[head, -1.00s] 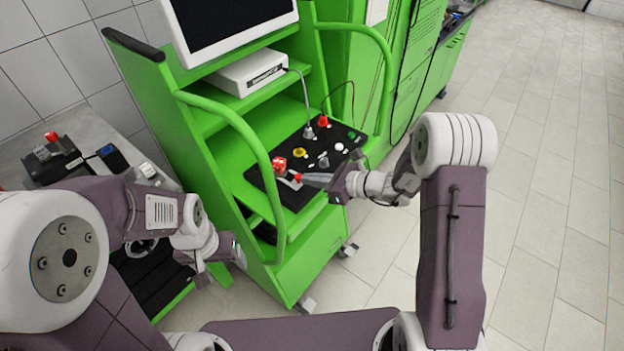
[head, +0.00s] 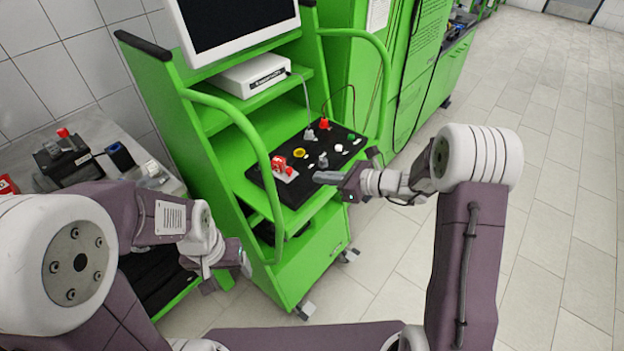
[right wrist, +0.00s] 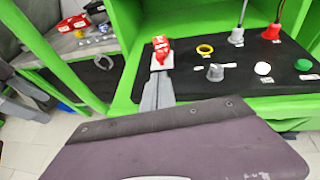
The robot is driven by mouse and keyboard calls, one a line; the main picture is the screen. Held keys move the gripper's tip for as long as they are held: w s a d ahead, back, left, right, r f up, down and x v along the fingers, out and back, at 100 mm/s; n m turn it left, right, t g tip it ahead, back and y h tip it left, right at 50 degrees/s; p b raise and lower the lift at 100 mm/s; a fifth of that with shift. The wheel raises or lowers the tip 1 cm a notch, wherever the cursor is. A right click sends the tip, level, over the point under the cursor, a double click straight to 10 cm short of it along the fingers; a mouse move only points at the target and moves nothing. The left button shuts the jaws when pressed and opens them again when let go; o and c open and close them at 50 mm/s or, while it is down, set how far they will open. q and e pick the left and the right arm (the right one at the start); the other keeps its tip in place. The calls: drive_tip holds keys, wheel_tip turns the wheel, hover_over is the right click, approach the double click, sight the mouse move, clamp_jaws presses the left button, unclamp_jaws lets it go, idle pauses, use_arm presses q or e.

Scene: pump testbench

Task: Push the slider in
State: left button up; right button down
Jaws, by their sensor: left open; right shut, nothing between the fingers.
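The slider is a red knob (head: 289,170) on a small pale plate on the black panel (head: 318,170). It sits close against a red block (head: 278,163) in the head view. In the right wrist view the red parts (right wrist: 161,47) overlap above the white plate. My right gripper (head: 317,178) is shut and empty, with its tips just right of the plate, apparently apart from the knob. Its fingers (right wrist: 158,92) point toward the plate in the right wrist view. My left gripper (head: 246,264) is open, low beside the green bench.
The panel also carries a yellow ring (head: 299,152), a grey knob (head: 323,160), a white button (head: 338,148), a green button (head: 351,137) and cable plugs. A green handle rail (head: 262,165) rises left of the panel. The floor to the right is clear.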

drive_tip(key=v, duration=0.6)
drive_tip(key=s+a+r+n+g, duration=0.2)
drive_tip(key=s+a+r+n, duration=0.15)
drive_tip(key=a, duration=0.25)
drive_tip(key=s+f+n+g+h, duration=0.2)
drive_tip(key=s+f+n+g, duration=0.15)
drive_tip(key=s, duration=0.25)
drive_tip(key=s+f+n+g+h, duration=0.1)
drive_tip(key=s+f+n+g, duration=0.2)
drive_tip(key=s, duration=0.4)
drive_tip(key=s+d+f+n+t+h, duration=0.1)
drive_tip(key=d+f+n+h, duration=0.1)
drive_tip(key=d+n+h, duration=0.2)
drive_tip(key=s+d+f+n+t+h, duration=0.1)
drive_tip(key=d+f+n+h, duration=0.2)
drive_tip(key=d+n, duration=0.5)
drive_tip(key=shift+s+d+f+n+h, duration=0.3)
drive_tip(key=shift+d+n+h, duration=0.15)
drive_tip(key=shift+n, duration=0.75)
